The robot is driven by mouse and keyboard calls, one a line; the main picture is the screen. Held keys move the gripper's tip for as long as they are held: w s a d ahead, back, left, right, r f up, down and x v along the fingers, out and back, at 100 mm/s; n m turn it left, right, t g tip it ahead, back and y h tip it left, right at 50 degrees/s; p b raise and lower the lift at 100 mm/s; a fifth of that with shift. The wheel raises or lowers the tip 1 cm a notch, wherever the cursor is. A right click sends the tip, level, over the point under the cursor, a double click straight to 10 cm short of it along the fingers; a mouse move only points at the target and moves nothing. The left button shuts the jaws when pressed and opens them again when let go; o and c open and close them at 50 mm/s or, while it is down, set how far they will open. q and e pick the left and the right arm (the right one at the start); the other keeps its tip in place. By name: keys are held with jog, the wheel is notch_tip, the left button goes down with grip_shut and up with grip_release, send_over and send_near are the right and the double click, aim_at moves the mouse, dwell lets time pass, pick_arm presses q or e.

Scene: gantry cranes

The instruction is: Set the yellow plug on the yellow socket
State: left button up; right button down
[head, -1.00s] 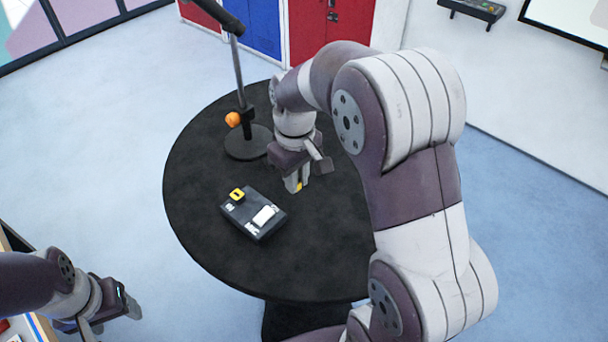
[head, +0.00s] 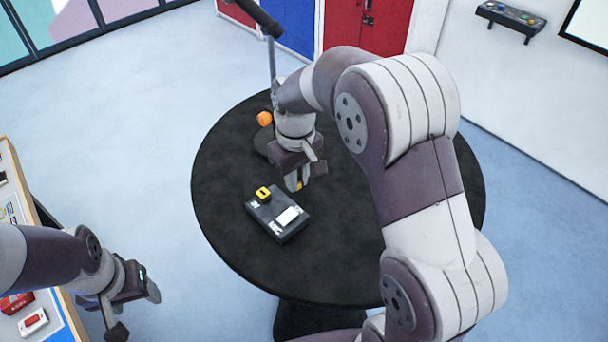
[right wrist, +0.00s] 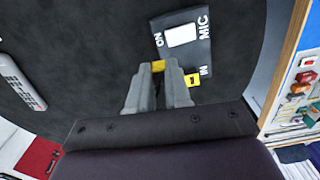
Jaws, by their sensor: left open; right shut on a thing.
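The yellow socket (head: 263,193) sits on a corner of a dark box (head: 270,229) on the round black table. It also shows in the right wrist view (right wrist: 193,85), beside the word IN and just right of my fingers. My right gripper (head: 297,184) is shut on the yellow plug (right wrist: 158,66), mostly hidden between the fingertips. The plug is beside the box, apart from the socket; its height above the table is unclear. My left gripper (head: 134,311) is open and empty, at the lower left, away from the table.
The box carries a white switch (head: 288,216). A stand with an orange ball (head: 264,118) rises behind my right gripper, on the black table (head: 225,160). A workbench (head: 42,225) with small items is at the left. The table's front is clear.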

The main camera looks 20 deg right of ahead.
jog(key=p, duration=0.2)
send_over(263, 193)
jog(key=s, duration=0.1)
jog(key=shift+s+d+f, duration=0.1)
jog(key=shift+s+d, duration=0.05)
jog(key=shift+d, duration=0.2)
dwell(0.4)
dwell(0.4)
jog(key=shift+w+a+f, duration=0.35)
jog(key=shift+w+f, duration=0.15)
jog(key=shift+w, duration=0.2)
jog(key=shift+f, duration=0.35)
dwell(0.5)
jog(key=shift+f, duration=0.35)
jog(key=shift+f+b, duration=0.55)
jog(key=shift+f, duration=0.15)
jog(key=shift+f, duration=0.55)
dwell(1.9)
